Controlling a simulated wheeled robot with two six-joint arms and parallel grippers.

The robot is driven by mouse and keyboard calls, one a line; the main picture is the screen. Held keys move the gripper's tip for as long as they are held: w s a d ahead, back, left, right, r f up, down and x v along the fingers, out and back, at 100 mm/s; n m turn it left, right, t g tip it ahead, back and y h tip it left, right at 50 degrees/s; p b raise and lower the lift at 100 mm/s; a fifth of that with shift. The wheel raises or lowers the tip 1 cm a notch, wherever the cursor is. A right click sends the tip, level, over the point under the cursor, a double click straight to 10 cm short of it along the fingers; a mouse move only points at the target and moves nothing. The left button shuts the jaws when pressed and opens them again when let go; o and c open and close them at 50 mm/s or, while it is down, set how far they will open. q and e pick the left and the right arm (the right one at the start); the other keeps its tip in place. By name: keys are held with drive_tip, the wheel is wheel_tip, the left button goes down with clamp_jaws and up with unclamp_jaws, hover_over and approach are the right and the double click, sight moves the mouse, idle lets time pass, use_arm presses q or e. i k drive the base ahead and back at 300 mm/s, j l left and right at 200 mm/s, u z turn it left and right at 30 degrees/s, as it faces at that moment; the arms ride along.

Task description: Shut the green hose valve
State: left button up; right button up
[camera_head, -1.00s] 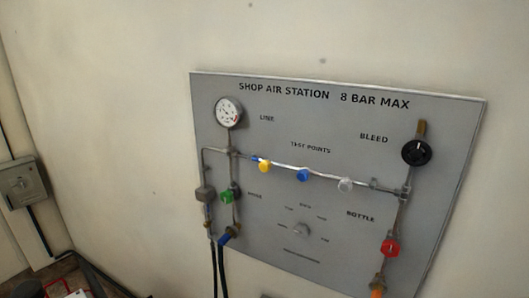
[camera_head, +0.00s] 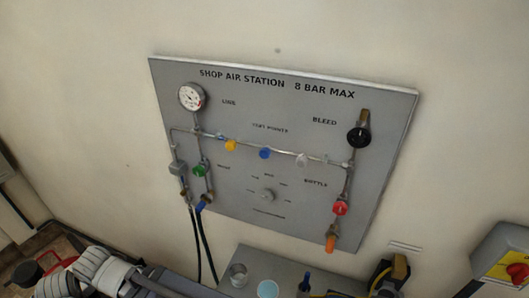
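The green hose valve (camera_head: 200,170) is a small round green knob at the lower left of the grey air-station panel (camera_head: 230,224). It sits on a vertical pipe below the pressure gauge (camera_head: 191,97). A blue fitting (camera_head: 202,207) is just below it, and dark hoses (camera_head: 203,245) hang down from there. Nothing touches the green valve. A grey-white jointed part of my own arm shows at the bottom left, below the panel. Neither gripper can be made out.
Yellow (camera_head: 231,146), blue (camera_head: 264,153) and clear knobs line the horizontal pipe. A black bleed knob (camera_head: 358,135) and red bottle knob (camera_head: 341,208) are at right. A grey bench (camera_head: 262,256) below holds cups and a bottle. A yellow switch box (camera_head: 504,257) is at far right.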

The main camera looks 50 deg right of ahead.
sight(198, 170)
drive_tip(key=z, duration=1.75)
